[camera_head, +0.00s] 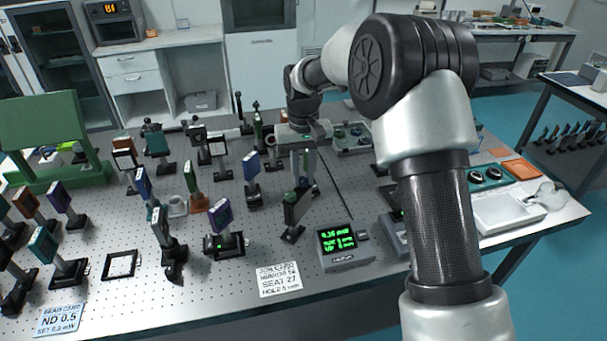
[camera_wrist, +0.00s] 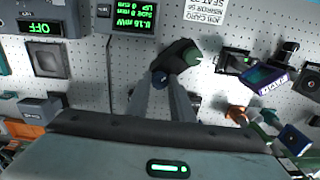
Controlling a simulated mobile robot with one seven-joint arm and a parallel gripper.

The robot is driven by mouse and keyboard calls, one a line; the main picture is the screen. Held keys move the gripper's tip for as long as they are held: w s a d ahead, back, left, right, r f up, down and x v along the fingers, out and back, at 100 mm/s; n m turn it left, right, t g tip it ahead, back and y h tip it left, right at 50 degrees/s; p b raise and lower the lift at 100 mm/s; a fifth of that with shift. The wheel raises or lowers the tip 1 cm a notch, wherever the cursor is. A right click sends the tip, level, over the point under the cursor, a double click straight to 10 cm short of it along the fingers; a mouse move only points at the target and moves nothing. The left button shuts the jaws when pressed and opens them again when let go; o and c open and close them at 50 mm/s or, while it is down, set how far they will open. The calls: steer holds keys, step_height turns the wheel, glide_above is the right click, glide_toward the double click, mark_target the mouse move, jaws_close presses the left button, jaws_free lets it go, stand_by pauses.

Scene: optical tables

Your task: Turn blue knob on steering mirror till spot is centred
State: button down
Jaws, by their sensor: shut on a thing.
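The steering mirror (camera_head: 295,208) stands on the table near the middle as a dark, tilted plate on a black base. In the wrist view its dark mount (camera_wrist: 181,55) shows at the top centre with a greenish edge. The blue knob (camera_wrist: 160,79) shows at the mount's lower left, between my fingertips. My gripper (camera_head: 304,185) reaches down from behind onto the mount; in the wrist view its two fingers (camera_wrist: 165,85) are shut on the knob. The knob is hard to make out in the head view. The readout (camera_head: 345,246) shows green 0.16 mW and smaller spot lines.
A purple-faced optic (camera_head: 222,217) and a blue-faced optic (camera_head: 252,170) stand left of the mirror. A job card (camera_head: 279,280) lies in front. Another display (camera_wrist: 42,28) reads OFF. Several mounted optics crowd the table's left; a bare strip lies along its front edge.

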mark_target(304, 180)
steer(key=c, duration=1.6)
jaws_free()
steer(key=shift+o, duration=0.2)
step_height(304, 180, up, 17)
steer(key=shift+r+p, duration=0.2)
steer(key=shift+p, duration=0.1)
